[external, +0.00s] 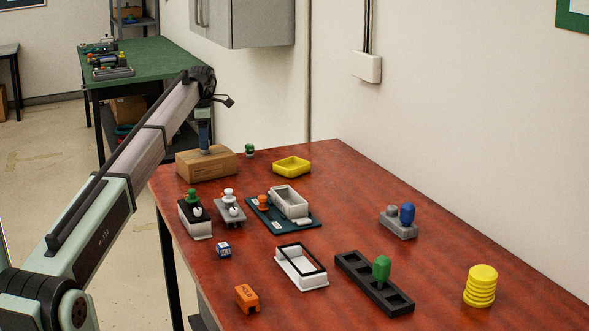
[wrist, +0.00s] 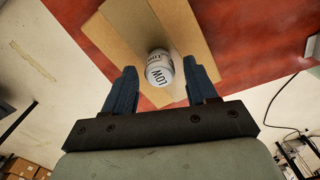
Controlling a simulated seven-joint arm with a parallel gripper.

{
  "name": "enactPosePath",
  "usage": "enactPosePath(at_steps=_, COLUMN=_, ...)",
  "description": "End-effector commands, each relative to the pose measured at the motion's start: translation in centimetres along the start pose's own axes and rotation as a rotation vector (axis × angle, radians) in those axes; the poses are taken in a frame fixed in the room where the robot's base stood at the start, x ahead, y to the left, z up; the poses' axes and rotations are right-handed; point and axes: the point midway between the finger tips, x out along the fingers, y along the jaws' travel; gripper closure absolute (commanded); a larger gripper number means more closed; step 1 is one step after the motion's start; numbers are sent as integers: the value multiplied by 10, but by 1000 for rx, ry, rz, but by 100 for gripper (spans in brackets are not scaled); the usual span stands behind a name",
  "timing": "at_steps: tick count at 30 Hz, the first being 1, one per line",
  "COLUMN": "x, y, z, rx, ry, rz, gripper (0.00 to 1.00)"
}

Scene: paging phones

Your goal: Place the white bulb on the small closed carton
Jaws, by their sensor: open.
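A white bulb (wrist: 159,70) with dark lettering, "LOW" among it, shows in the wrist view on top of the small closed carton (wrist: 125,45). In the external view the brown carton (external: 206,165) stands at the table's far left edge; the bulb cannot be made out there. My gripper (wrist: 162,78) is open, with a blue finger on each side of the bulb and a visible gap to each. In the external view my gripper (external: 204,147) is pointing down, low over the carton's top.
Beside the carton are a small green-topped piece (external: 250,151) and a yellow tray (external: 292,167). Nearer stand a black-and-white device with a green knob (external: 193,213), a grey one (external: 229,211) and a dark board (external: 272,217). The red table's right middle is mostly clear.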

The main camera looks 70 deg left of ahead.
Motion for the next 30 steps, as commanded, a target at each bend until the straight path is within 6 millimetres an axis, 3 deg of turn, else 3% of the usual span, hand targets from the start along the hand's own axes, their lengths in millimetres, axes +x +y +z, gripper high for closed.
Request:
enactPosePath(at_steps=10, x=-13, y=0, z=0, rx=0, ry=0, rz=1, gripper=43)
enactPosePath(at_steps=21, x=-80, y=1, z=0, rx=0, ry=-1, rz=2, gripper=43)
enactPosePath(at_steps=30, x=-116, y=0, z=0, rx=0, ry=0, rz=0, gripper=43)
